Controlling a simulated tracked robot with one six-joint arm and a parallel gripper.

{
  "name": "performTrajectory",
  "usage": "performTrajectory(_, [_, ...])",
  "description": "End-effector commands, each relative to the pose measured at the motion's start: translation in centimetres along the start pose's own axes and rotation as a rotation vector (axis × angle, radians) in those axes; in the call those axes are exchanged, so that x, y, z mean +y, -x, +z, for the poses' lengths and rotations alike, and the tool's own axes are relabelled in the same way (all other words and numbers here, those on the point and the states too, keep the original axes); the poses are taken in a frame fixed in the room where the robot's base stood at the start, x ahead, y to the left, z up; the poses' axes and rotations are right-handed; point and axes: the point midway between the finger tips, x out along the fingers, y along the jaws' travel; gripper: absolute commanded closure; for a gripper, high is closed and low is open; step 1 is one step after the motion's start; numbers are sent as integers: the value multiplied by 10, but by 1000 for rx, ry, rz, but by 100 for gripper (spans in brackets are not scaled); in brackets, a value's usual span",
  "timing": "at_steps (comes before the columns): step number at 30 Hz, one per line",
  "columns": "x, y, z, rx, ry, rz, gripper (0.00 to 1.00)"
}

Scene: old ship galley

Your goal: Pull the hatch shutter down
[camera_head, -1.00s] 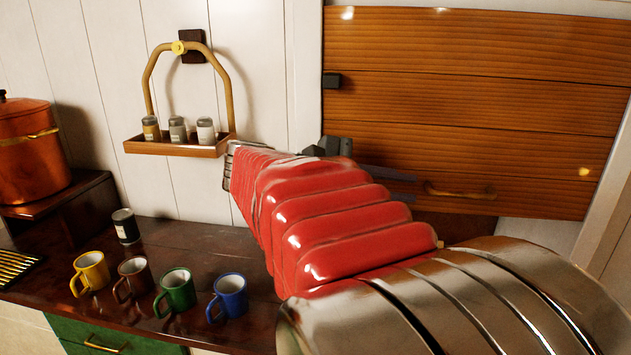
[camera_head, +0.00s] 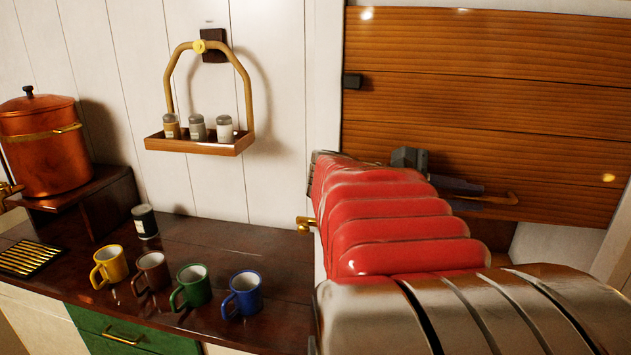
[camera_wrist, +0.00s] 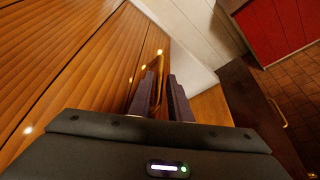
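The hatch shutter (camera_head: 480,110) is a panel of wide orange-brown boards at the upper right in the head view, and it fills the left of the wrist view (camera_wrist: 60,60). Its brass handle (camera_head: 512,197) is a bar low on the panel. My gripper (camera_head: 468,194) is at the handle, with its two dark fingers apart. In the wrist view, the handle (camera_wrist: 158,72) stands between my fingers (camera_wrist: 160,95), with a visible gap beside it. My red-sleeved arm hides the shutter's lower left part.
A counter (camera_head: 235,245) below at left holds several mugs, a dark jar (camera_head: 145,221) and a copper pot (camera_head: 45,145) on a raised stand. A hanging shelf (camera_head: 200,146) with small shakers is on the wall left of my arm. A dark block (camera_head: 352,81) sits at the shutter's left edge.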

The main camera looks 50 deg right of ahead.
Motion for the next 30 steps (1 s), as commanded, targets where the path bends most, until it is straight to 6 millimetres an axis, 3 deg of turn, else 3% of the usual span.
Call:
performTrajectory(9, [0,-32,0,-1,0,-1,83])
performTrajectory(21, [0,-36,0,1,0,0,83])
performTrajectory(30, [0,-36,0,1,0,0,100])
